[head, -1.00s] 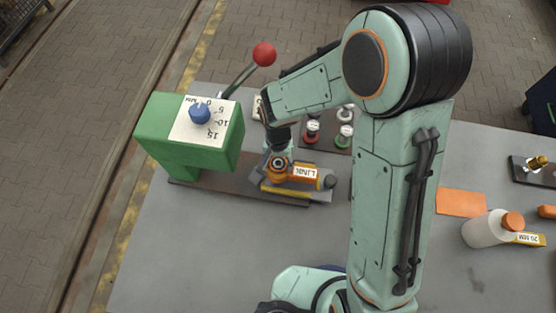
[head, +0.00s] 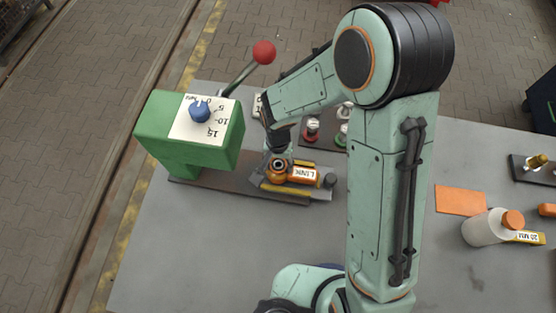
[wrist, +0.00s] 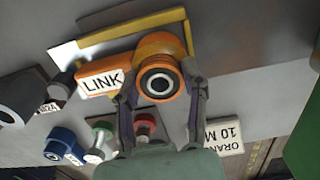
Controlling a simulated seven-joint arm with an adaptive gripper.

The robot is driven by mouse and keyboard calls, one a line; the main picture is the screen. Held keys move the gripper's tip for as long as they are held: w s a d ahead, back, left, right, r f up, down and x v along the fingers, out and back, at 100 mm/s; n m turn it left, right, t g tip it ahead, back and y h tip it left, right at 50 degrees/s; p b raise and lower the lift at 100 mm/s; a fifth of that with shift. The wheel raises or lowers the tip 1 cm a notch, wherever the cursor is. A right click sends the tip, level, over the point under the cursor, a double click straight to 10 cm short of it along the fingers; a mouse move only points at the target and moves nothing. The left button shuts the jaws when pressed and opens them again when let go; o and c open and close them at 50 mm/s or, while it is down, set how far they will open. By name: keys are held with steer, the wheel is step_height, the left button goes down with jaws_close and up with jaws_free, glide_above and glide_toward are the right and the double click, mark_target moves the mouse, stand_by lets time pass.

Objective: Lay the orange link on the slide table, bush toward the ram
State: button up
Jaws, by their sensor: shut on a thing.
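The orange link (head: 302,176) carries a white LINK label and has its round bush end on the left, toward the green press (head: 190,135). My gripper (head: 277,160) is shut on that bush end, one finger on each side in the wrist view. There the link (wrist: 103,80) and its dark-ringed bush (wrist: 160,84) show clearly. The link is over the slide table (head: 320,194), which has a yellow strip along its front side. I cannot tell whether the link touches it. The press's ram is not visible.
The press has a red-knobbed lever (head: 264,52) and a blue knob on its scale. A dark tray of bushes with red and green rings (head: 312,128) lies behind the link. A white bottle (head: 488,228) and an orange sheet (head: 460,200) are at right. The front bench is clear.

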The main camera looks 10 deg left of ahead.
steer(key=shift+f, duration=0.3)
steer(key=o, duration=1.3)
step_height(320, 180, up, 12)
